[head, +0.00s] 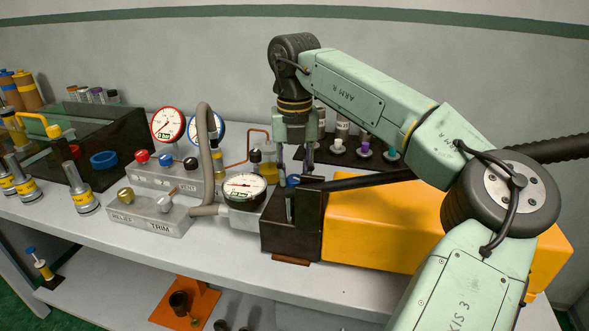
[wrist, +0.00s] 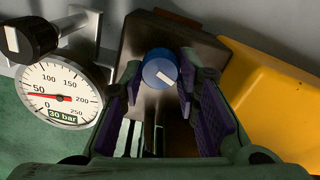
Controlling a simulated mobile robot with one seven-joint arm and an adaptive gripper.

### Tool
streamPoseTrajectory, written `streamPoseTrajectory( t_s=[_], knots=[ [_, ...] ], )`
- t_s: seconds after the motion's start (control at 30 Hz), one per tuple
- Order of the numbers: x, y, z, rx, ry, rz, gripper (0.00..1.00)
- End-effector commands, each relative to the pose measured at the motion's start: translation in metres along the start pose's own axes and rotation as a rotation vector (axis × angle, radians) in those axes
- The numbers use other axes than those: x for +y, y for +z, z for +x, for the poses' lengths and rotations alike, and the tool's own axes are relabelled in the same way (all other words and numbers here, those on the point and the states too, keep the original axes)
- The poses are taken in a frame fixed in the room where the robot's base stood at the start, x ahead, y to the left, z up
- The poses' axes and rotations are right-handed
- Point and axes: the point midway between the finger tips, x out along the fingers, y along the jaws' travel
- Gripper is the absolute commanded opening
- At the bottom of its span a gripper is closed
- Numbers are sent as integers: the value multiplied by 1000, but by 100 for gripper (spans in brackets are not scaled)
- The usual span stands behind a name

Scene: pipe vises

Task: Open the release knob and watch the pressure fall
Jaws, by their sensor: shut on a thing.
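My gripper (head: 296,172) points down over a dark box at the bench's middle. In the wrist view its purple-padded fingers (wrist: 160,76) stand on both sides of a blue knob (wrist: 154,64) with a white mark and are shut on it. The blue knob also shows in the head view (head: 292,181), partly hidden by the fingers. A white pressure gauge (wrist: 60,85) left of it reads 30 bar, with its red needle a little below 50. The gauge also shows in the head view (head: 245,185). No legible label marks the blue knob as the release knob.
A block labelled TRIM (head: 150,218) carries a brass knob. Behind it, another block has red, black and blue knobs and red-rimmed (head: 167,124) and blue-rimmed gauges. A grey hose (head: 205,150) arches nearby. A yellow body (head: 375,225) and black lever (head: 360,181) lie right.

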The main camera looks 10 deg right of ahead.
Motion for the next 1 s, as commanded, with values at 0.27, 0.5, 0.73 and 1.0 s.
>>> streamPoseTrajectory(
  t_s=[0.27, 0.5, 0.73, 1.0],
  knots=[
    [0, 0, -2, -3, 0, -121, 1],
    [0, 1, -1, -3, 1, -160, 1],
    [0, 1, -1, -4, 1, -163, 1],
    [0, 1, -1, -3, 1, -162, 37]
  ],
)
